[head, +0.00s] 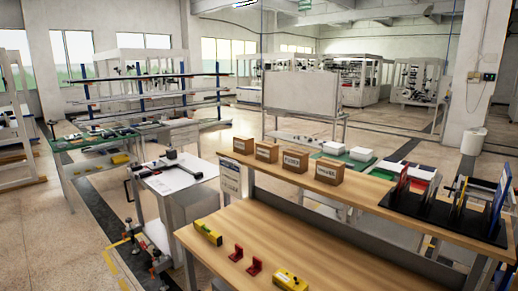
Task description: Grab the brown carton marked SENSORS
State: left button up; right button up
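Several brown cartons stand in a row on the raised wooden shelf (385,190) of the workbench: one at the far left end (243,145), a second carton (266,151), a third carton (295,160) and the nearest, rightmost carton (329,171). Each has dark print on its front, too small to read surely, so I cannot tell which is marked SENSORS. Neither of my grippers shows in the head view.
The lower wooden worktop (300,240) carries yellow tools (208,232) and small red parts (255,266). A black rack with upright panels (440,212) stands on the shelf's right end. A white cart (168,178) stands left of the bench. Open floor lies at the lower left.

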aim_at(267, 152)
jog(key=i+j, duration=0.9)
jog(key=i+l+z, duration=0.05)
jog(key=i, duration=0.05)
